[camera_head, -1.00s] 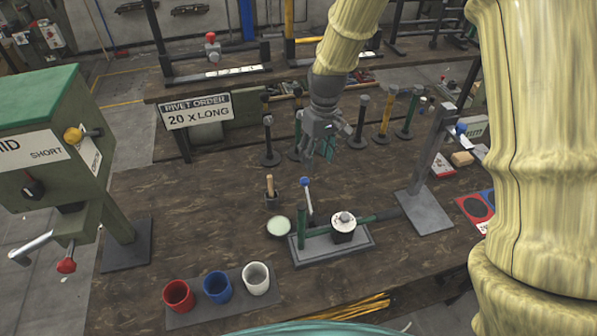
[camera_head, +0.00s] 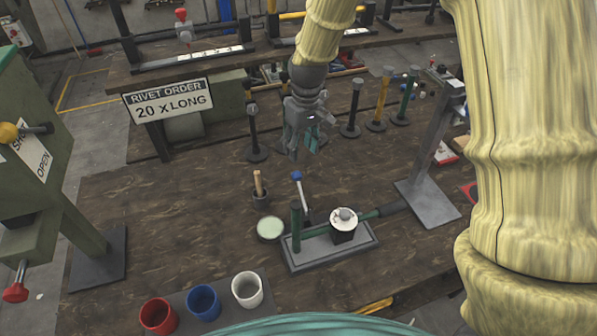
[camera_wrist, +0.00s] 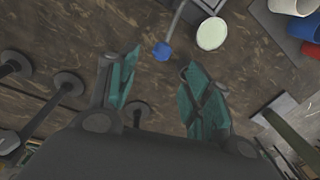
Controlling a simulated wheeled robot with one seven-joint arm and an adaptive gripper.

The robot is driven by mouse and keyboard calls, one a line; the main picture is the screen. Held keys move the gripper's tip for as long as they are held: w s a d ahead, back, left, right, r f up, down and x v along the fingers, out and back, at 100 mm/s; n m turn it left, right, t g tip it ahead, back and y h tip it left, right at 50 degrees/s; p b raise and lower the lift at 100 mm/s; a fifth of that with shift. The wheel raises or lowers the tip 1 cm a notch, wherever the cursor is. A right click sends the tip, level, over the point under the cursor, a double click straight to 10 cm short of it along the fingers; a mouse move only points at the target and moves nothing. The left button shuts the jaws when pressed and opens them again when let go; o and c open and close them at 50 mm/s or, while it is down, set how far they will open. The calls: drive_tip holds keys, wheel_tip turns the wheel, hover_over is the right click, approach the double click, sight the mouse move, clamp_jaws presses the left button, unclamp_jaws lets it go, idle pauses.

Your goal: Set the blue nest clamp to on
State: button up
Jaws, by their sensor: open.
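The nest clamp is a lever with a blue knob (camera_head: 296,176) on a thin grey rod, standing up from a grey base plate (camera_head: 330,250) with a green post and bar. The rod leans slightly, knob toward the back. My gripper (camera_head: 300,154) is open and empty, pointing down, above and slightly behind the knob in the head view. In the wrist view the blue knob (camera_wrist: 162,51) lies just beyond the gap between the teal fingertips (camera_wrist: 160,62), with the rod running up out of frame. The gripper appears apart from the knob.
A pale round dish (camera_head: 270,228) and a small pot with a wooden handle (camera_head: 259,190) stand left of the clamp. Red, blue and white cups (camera_head: 203,302) stand in front. Several upright dark posts (camera_head: 352,108) stand behind. A grey stand (camera_head: 428,205) is at right.

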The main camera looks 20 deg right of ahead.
sight(297, 172)
drive_tip(key=shift+a+f+p, duration=0.2)
drive_tip(key=shift+f+p, duration=0.3)
drive_tip(key=shift+f, duration=1.15)
drive_tip(key=shift+a+f+p, duration=0.2)
drive_tip(key=shift+f+p, duration=0.3)
drive_tip(key=shift+f, duration=1.15)
drive_tip(key=shift+a+f+p, duration=0.2)
drive_tip(key=shift+f+p, duration=0.3)
drive_tip(key=shift+f, duration=1.15)
drive_tip(key=shift+c, duration=0.2)
clamp_jaws()
